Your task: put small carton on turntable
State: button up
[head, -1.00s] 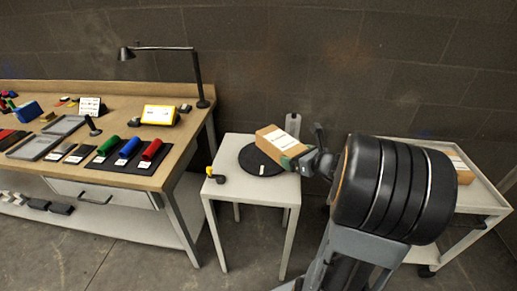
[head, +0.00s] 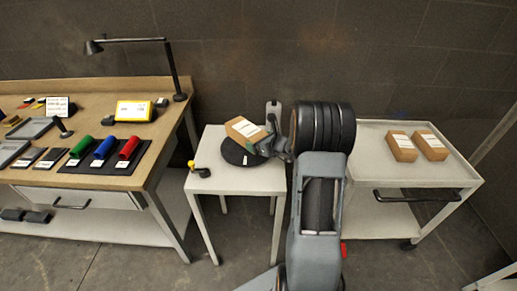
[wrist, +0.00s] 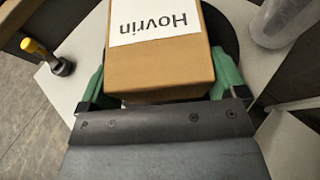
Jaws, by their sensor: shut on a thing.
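A small brown carton (head: 244,131) with a white label is held in my gripper (head: 268,143), over the black round turntable (head: 236,155) on a small white table. The wrist view shows the carton (wrist: 160,70) between the two green fingers, its label reading "Hovrin". The carton looks tilted in the head view. It hides part of the turntable, whose dark edge (wrist: 228,35) shows behind the carton in the wrist view. I cannot tell whether the carton touches the turntable.
A yellow-and-black knob (head: 197,169) sits at the white table's left front corner. A grey cylinder (head: 273,112) stands at its back. Two more cartons (head: 400,146) (head: 431,146) lie on a cart (head: 375,170) to the right. A workbench (head: 150,175) with coloured rollers stands left.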

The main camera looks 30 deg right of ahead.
jog(key=shift+w+f, duration=0.2)
notch_tip(320, 180, down, 2)
jog(key=shift+w+f, duration=0.1)
jog(key=shift+f, duration=0.45)
jog(key=shift+f, duration=0.1)
jog(key=shift+f, duration=0.1)
jog(key=o, duration=0.9)
